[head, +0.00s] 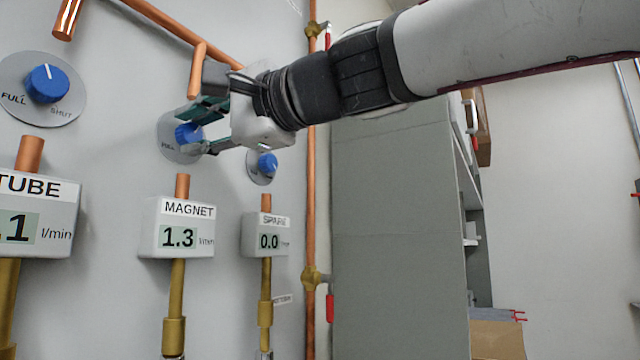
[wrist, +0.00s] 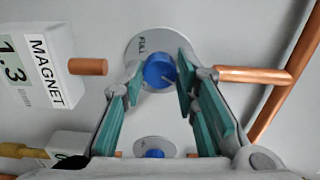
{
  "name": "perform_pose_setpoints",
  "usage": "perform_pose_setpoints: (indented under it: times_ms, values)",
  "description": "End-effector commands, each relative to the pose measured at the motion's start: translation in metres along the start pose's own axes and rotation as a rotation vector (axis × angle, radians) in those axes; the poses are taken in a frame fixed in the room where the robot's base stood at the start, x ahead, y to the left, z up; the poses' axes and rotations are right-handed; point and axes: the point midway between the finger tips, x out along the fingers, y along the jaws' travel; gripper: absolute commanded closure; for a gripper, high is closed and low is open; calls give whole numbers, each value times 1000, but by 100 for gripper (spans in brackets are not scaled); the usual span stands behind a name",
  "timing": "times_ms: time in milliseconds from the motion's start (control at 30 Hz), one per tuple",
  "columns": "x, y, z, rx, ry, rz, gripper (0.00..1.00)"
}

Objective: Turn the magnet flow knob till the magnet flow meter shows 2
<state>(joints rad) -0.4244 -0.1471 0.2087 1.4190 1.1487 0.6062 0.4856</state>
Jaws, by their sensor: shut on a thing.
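The blue magnet flow knob (head: 184,133) sits on a round grey plate on the wall, above the white MAGNET flow meter (head: 178,228). The meter reads 1.3 l/min. My gripper (head: 198,130) reaches the knob from the right and is shut on it. In the wrist view, the knob (wrist: 159,71) lies between the two teal-padded fingers of my gripper (wrist: 160,80). The word FULL shows on its plate. The meter (wrist: 35,60) appears turned on its side at the left there. The knob's pointer mark is not clear in either view.
The TUBE knob (head: 46,84) is to the left, above its meter (head: 38,215). The SPARE knob (head: 267,163) is close below my gripper, above a meter (head: 267,236) reading 0.0. A copper pipe (head: 197,70) runs close above my fingers. A grey cabinet (head: 400,220) stands right.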

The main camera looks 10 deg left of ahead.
Motion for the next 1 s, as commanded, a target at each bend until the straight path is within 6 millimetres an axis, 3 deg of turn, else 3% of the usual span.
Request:
perform_pose_setpoints:
  times_ms: [167,200,267,667,1000]
  values:
    - [1,2,1,1,-4,4,100]
    - [1,2,1,1,-4,4,63]
    - [1,2,1,1,-3,3,52]
    - [-6,1,0,1,1,2,52]
    - [-68,0,0,0,2,0,52]
